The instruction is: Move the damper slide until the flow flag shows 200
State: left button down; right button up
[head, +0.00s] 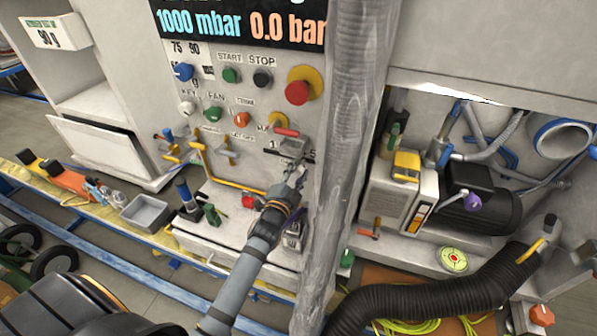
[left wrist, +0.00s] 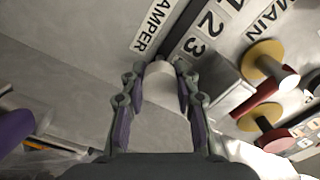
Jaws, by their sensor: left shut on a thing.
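My left gripper (head: 291,186) reaches up to the lower right of the grey control panel (head: 225,150). In the left wrist view, its two fingers (left wrist: 160,92) are shut on a pale, rounded knob (left wrist: 160,84), which I take to be the damper slide's. The knob sits beside a number scale (left wrist: 203,32) showing 1, 2 and 3, near a label (left wrist: 154,22) reading "AMPER". The gripper partly hides the slide in the head view. I cannot make out a flow flag or its reading in either view. My right gripper is not in view.
A red-and-yellow stop button (head: 298,86) and several small knobs are on the panel. A grey post (head: 345,150) stands close to the right of my left gripper. A black corrugated hose (head: 430,300) runs across the lower right. A grey tray (head: 146,212) is at left.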

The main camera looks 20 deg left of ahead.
pick_arm(q)
jog(key=c, duration=1.1)
grip_release()
jog(key=shift+a, duration=0.45)
jog(key=shift+o, duration=0.6)
jog(key=shift+d, duration=0.3)
jog(key=shift+s, duration=0.3)
jog(key=s, duration=1.1)
jog(key=shift+s+d, duration=0.2)
jog(key=shift+d, duration=0.2)
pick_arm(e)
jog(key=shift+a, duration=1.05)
